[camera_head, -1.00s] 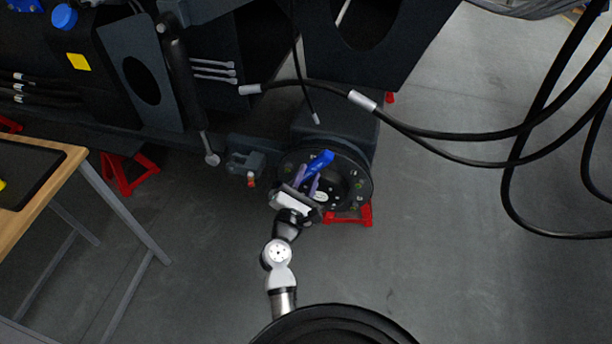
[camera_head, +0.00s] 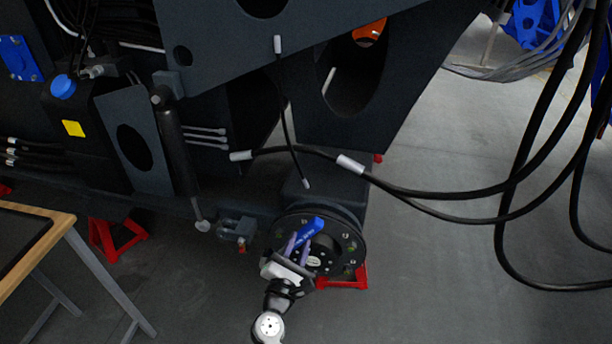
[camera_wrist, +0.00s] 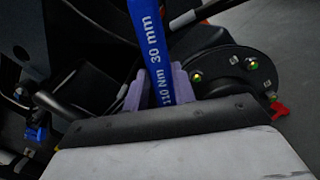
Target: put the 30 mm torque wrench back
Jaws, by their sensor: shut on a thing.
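The torque wrench (camera_head: 309,231) is blue, and the wrist view shows it up close (camera_wrist: 152,40) with "30 mm" and "110 Nm" printed on it. My gripper (camera_head: 298,247) is shut on it; its two lilac fingers stand on either side of the blue handle in the wrist view (camera_wrist: 159,88). In the head view the wrench lies across the front of the round black wheel hub (camera_head: 349,249). I cannot tell whether it touches the hub. The wrench's ends are not clearly seen. The wrench's storage place cannot be identified.
A wooden-edged workbench (camera_head: 58,217) with a dark mat stands at the left. Black hoses (camera_head: 440,194) hang across the right. The dark chassis (camera_head: 240,185) fills the top, and red stands (camera_head: 118,243) are under it. Open grey floor (camera_head: 430,275) lies to the right.

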